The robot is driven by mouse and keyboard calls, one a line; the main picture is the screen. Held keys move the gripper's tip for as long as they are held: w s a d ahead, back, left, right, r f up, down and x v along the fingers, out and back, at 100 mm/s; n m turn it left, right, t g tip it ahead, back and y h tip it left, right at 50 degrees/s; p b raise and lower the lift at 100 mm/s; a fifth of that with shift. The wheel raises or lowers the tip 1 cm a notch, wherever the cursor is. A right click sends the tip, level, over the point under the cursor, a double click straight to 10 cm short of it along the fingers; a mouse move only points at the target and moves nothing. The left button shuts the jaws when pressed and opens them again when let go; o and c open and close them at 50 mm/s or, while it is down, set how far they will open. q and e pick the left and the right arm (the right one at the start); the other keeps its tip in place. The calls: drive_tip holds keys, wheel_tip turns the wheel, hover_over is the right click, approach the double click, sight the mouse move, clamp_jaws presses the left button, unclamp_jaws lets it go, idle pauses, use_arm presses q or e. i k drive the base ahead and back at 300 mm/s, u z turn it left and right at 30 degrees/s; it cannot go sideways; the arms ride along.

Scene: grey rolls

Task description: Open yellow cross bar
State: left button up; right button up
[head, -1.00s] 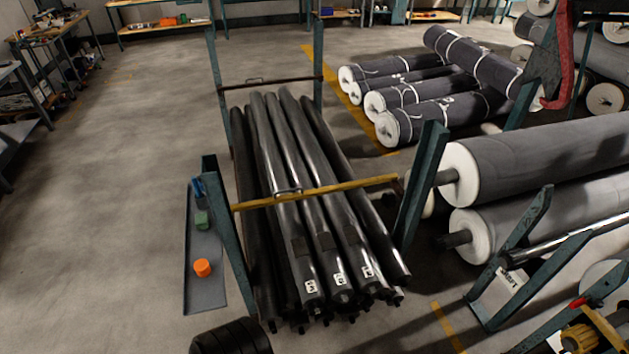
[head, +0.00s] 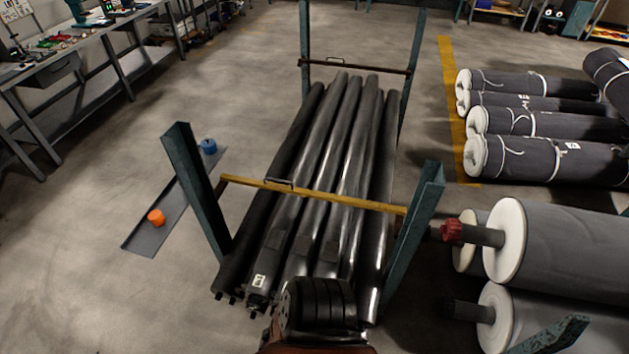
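The yellow cross bar (head: 330,198) lies across the front of the rack, over the dark rolls. It spans from the left teal post (head: 195,185) to the right teal post (head: 417,230), so it is closed across the opening. A small dark handle (head: 280,183) sits on the bar left of its middle. A black ribbed part of my own body shows at the bottom centre, in front of the rolls and below the bar, apart from it in the picture. No gripper fingers can be made out.
Several long black rolls (head: 338,150) lie in the rack. A grey tray (head: 150,236) with an orange object (head: 156,217) lies left of it.

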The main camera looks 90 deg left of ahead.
sight(269, 186)
drive_tip(key=z, duration=0.05)
drive_tip(key=i, duration=0.15)
drive_tip(key=u, duration=1.05)
